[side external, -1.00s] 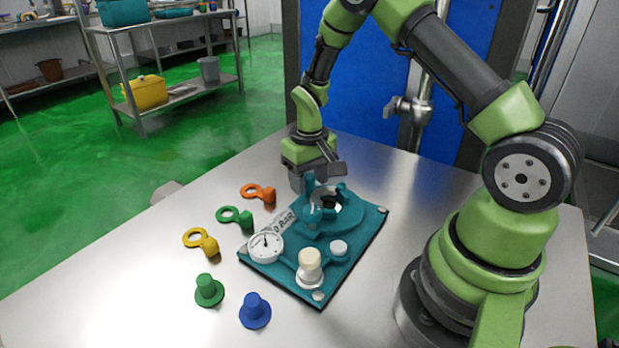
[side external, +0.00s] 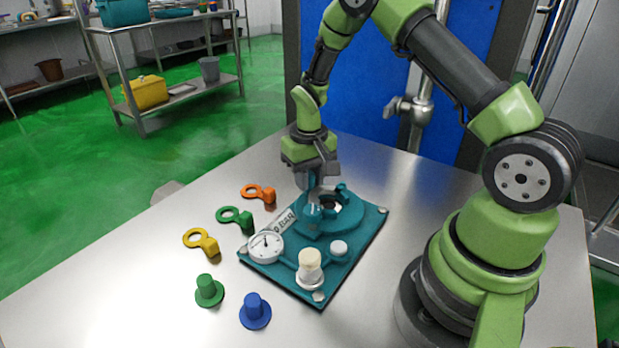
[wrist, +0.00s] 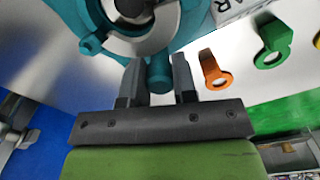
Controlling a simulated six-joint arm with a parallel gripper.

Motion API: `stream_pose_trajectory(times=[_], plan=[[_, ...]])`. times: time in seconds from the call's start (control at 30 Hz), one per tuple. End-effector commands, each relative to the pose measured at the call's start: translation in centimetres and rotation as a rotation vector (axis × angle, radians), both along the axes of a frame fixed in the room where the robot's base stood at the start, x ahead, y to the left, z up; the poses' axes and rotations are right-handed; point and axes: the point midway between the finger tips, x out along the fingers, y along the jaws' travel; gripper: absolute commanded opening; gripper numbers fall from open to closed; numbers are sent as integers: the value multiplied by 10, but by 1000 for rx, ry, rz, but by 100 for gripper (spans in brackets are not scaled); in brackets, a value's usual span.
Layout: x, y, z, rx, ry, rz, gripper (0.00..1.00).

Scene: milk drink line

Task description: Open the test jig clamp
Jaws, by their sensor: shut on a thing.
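The teal test jig (side external: 283,265) lies on the steel table, with a round dial gauge (side external: 266,246), a cream knob (side external: 310,262) and a ring-shaped clamp (side external: 345,212) at its far end. The handle projects from the ring's edge. The ring (wrist: 185,22) shows at the top, with a grey metal part inside it.
Orange (side external: 259,193), green (side external: 236,217) and yellow (side external: 202,241) ring tags lie left of the jig. The table's left part is clear.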

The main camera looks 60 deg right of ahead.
Motion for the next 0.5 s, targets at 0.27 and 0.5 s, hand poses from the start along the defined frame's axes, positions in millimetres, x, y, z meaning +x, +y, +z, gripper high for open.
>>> stream_pose_trajectory(times=[0.27,0.5], plan=[[9,-14,1,0,0,-229,0],[15,-29,1,1,0,-460,0]])
